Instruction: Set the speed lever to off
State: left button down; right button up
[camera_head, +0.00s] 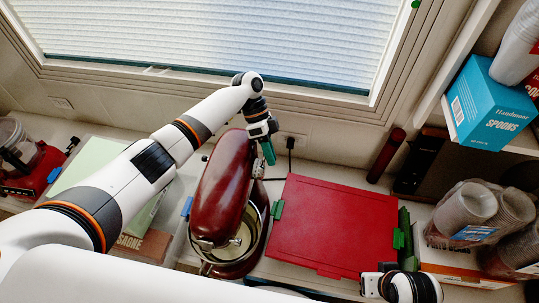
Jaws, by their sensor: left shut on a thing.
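The dark red stand mixer (224,185) stands on the counter below the window, with its metal bowl (240,245) under the near end of its head. My left gripper (268,152) reaches in from above, at the far right side of the mixer head. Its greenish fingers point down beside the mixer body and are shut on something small. The speed lever cannot be made out; the fingers and wrist cover that part of the mixer, so the lever's setting is hidden.
A red board (325,225) lies right of the mixer, with green pieces at its edges. A blue spoons box (490,105) and stacked clear cups (470,212) are at the right. A pale green box (90,165) is left. The window sill runs behind.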

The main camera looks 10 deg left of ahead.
jog(key=shift+r, duration=0.15)
pick_arm(q)
jog(key=c, duration=1.4)
grip_release()
jog(key=shift+o, duration=0.2)
